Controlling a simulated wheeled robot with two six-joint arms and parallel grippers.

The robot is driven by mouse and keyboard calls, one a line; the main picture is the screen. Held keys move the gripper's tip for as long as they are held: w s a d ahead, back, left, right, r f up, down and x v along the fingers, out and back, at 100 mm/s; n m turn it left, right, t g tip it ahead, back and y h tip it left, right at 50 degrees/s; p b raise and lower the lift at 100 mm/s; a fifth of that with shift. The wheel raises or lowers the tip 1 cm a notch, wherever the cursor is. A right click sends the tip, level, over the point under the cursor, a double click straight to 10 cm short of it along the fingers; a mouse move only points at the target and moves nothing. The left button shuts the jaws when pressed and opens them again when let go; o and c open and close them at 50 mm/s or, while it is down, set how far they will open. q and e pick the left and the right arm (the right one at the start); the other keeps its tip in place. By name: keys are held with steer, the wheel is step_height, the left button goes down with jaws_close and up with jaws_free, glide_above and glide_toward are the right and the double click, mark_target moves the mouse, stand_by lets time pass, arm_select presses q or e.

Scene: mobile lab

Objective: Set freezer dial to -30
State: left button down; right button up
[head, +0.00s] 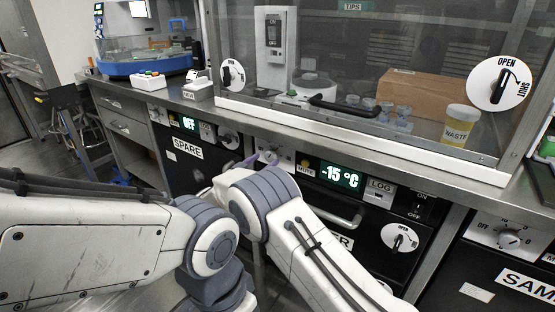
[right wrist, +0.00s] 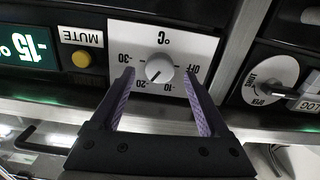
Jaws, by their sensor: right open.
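The freezer dial (right wrist: 160,68) is a round pale knob on a white plate marked OFF, -10, -20, -30 and °C, upside down in the right wrist view. Its dark pointer mark points to the lower left, near -20. The green display (head: 341,176) reads -15 °C in the head view. My right gripper (right wrist: 158,73) is open, with its purple fingers on either side of the knob and visible gaps to it. In the head view, the right gripper (head: 254,160) is small at the dial plate, which is partly hidden by my arm. My left gripper is out of view.
A yellow MUTE button (right wrist: 81,60) sits beside the dial plate. The SPARE unit (head: 190,150) is to the left. A LOG switch (head: 380,190) and an OPEN/SHUT knob (head: 400,238) are to the right. The metal counter edge (head: 330,143) runs above the panel.

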steer(key=shift+w+d, duration=0.15)
steer(key=shift+w, duration=0.5)
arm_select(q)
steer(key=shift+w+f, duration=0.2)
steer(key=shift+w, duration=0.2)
arm_select(e)
steer(key=shift+d+r, duration=0.1)
steer(key=shift+d, duration=0.05)
steer(key=shift+d, duration=0.15)
steer(key=shift+c, duration=0.6)
steer(key=shift+d, duration=0.1)
jaws_close()
